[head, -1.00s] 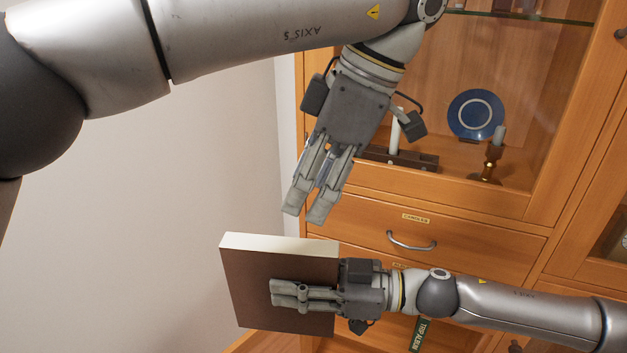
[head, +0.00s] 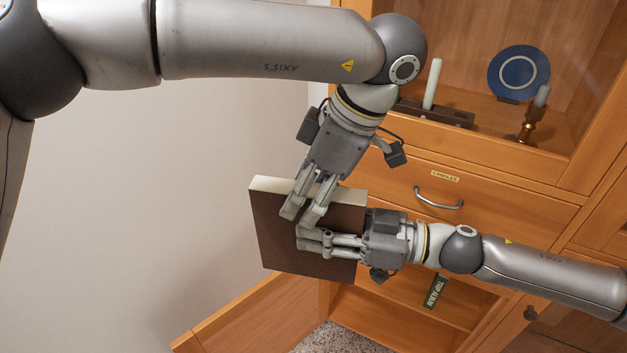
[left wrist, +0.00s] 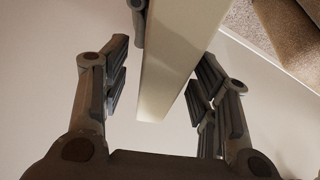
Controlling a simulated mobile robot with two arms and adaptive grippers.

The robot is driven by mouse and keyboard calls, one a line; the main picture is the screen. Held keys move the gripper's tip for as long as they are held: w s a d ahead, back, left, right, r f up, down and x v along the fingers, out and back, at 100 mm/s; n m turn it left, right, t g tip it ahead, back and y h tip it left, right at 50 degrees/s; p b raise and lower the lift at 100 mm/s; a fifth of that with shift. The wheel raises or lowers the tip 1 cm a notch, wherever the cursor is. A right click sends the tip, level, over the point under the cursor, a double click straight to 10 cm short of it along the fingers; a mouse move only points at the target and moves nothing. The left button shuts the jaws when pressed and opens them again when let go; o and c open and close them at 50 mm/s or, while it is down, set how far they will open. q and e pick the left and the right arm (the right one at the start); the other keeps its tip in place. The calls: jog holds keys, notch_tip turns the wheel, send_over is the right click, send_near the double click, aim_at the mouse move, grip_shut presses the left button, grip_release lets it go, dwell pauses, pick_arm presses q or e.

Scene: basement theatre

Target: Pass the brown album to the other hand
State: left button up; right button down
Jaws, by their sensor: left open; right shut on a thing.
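The brown album (head: 272,238) is held up in the air, its pale page edge on top and its brown cover facing me. My right gripper (head: 305,240) is shut on it from the right side, with fingers across the cover. My left gripper (head: 304,212) is open and comes down from above at the album's top edge, its visible fingers in front of the cover. In the left wrist view the album's pale edge (left wrist: 172,65) lies between the spread fingers of my left gripper (left wrist: 160,82), with gaps on both sides.
A wooden cabinet stands behind, with a drawer (head: 490,196) labelled candles. A green labelled item (head: 436,291) shows lower down. A bare wall is at left.

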jog(key=shift+r, duration=0.1)
pick_arm(q)
grip_shut()
jog(key=shift+r, duration=0.1)
pick_arm(e)
jog(key=c, duration=1)
grip_release()
